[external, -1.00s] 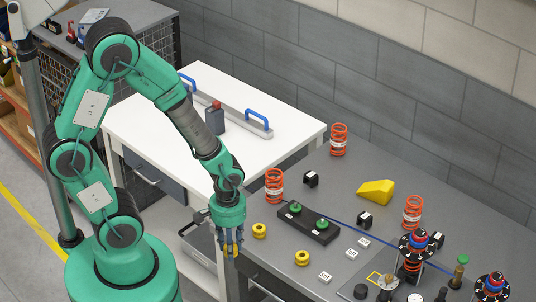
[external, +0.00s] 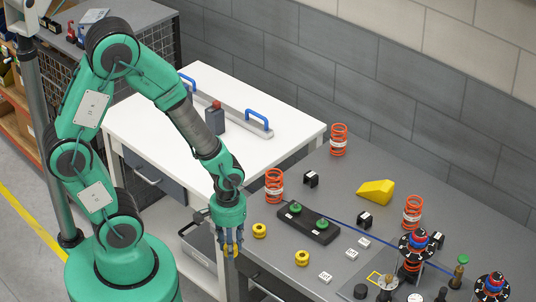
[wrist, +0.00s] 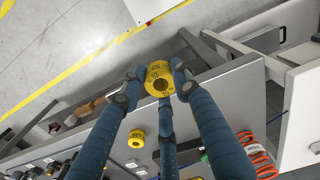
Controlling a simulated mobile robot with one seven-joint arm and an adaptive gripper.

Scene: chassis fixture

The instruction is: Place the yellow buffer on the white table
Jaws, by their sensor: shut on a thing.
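My gripper (external: 230,245) has blue fingers and points down near the left front edge of the grey table. It is shut on a yellow buffer (wrist: 159,80), a short ring with a dark hole, seen between the fingertips in the wrist view. Only yellow bits of it show between the fingers in the external view. Two other yellow buffers stand on the grey table, one close to my gripper (external: 259,230) and one farther right (external: 302,258). The white table (external: 265,88) is behind my gripper, beyond the grey table's left end.
A rail with blue handles (external: 235,117) and a dark block with a red top (external: 215,121) are on the white table; its front left is clear. On the grey table (external: 340,185) are orange springs (external: 275,186), a black holder with green knobs (external: 308,223) and a yellow wedge (external: 376,192).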

